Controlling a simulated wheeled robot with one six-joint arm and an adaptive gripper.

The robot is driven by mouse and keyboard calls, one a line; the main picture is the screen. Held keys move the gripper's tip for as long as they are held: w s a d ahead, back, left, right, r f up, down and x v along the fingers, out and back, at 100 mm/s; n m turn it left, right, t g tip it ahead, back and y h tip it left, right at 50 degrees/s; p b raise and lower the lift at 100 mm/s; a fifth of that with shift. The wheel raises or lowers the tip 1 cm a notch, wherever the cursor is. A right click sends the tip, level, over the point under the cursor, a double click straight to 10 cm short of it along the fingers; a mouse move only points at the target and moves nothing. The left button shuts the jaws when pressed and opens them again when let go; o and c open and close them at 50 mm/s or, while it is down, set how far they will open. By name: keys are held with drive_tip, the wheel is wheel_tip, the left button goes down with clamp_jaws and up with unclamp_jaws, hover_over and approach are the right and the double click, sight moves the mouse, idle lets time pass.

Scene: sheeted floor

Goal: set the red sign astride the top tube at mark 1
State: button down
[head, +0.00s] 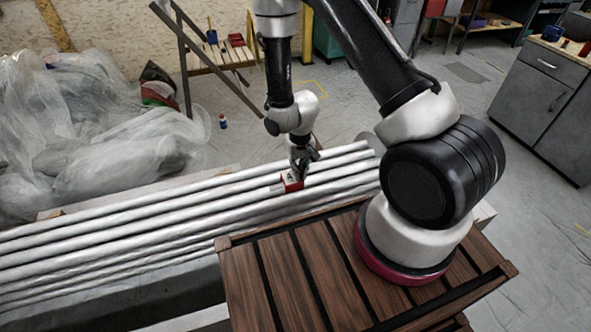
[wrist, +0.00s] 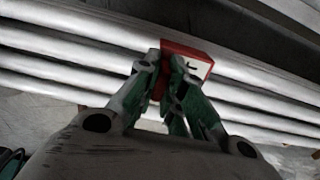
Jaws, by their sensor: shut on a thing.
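The red sign (head: 291,183) is a small red piece with a white face and a dark figure on it. My gripper (head: 299,168) is shut on it from above, at the stack of pale tubes (head: 150,222). In the wrist view the red sign (wrist: 187,50) shows beyond the fingertips (wrist: 168,78), over the tubes (wrist: 75,58). I cannot tell whether the sign touches a tube or is astride one. The fingers hide part of it. No mark 1 can be made out on the tubes.
A slatted brown wooden deck (head: 290,275) lies in front of the tubes. Crumpled clear plastic sheeting (head: 90,125) covers the left back. A small bottle (head: 222,121) stands on the floor behind. Grey cabinets (head: 545,100) stand at the right, with open floor before them.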

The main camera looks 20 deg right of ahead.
sight(299, 194)
drive_tip(key=shift+a, duration=0.1)
idle(0.4)
drive_tip(key=shift+f, duration=4.5)
drive_tip(key=shift+f, duration=0.1)
drive_tip(key=c, duration=1.5)
unclamp_jaws()
drive_tip(key=shift+o, duration=0.2)
